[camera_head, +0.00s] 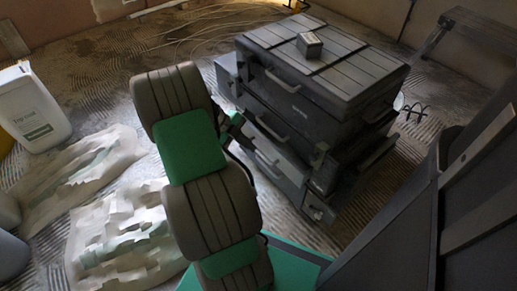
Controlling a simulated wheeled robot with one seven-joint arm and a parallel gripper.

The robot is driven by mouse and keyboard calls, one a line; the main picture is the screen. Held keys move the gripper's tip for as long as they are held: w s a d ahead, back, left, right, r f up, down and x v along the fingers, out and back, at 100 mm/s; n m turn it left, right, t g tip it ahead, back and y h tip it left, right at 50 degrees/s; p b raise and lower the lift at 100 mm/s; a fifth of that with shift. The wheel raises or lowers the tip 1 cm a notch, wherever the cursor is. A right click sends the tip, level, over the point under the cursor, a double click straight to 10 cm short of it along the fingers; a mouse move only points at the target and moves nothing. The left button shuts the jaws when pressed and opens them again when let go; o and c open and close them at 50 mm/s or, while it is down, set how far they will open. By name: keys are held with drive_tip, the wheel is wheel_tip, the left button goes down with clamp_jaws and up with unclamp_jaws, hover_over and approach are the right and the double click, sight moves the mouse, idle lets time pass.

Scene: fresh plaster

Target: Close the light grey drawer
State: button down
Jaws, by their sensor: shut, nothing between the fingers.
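The light grey drawer (284,172) is low in the dark tool cabinet (352,100), right of my arm. It sticks out from the cabinet front, so it stands open. A handle runs along its front. My arm, grey with green bands, rises in the middle of the view and hides part of the floor left of the drawer. My gripper (236,125) is mostly hidden behind the arm, close to the left side of the cabinet. It is shut and empty. I cannot tell whether it touches the drawer.
A small grey box (309,45) sits on the cabinet top. Other darker drawers with handles are above the light grey one. A dark panel (430,215) blocks the lower right. Loose cables cross the back floor.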

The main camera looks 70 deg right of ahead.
sight(288, 166)
drive_tip(key=s+a+r+g+y+p, duration=0.1)
drive_tip(key=s+a+r+p, duration=0.3)
drive_tip(key=p, duration=0.7)
drive_tip(key=shift+t+h, duration=0.5)
drive_tip(key=s+d+f+b, duration=0.1)
drive_tip(key=s+d+f, duration=0.1)
drive_tip(key=f, duration=0.2)
drive_tip(key=s+d+f+b, duration=0.1)
drive_tip(key=s+d+f, duration=0.1)
drive_tip(key=d+f, duration=0.1)
drive_tip(key=s+d+f+b, duration=0.2)
drive_tip(key=d+f, duration=0.1)
drive_tip(key=f, duration=0.2)
drive_tip(key=shift+d, duration=0.2)
drive_tip(key=shift+w, duration=0.1)
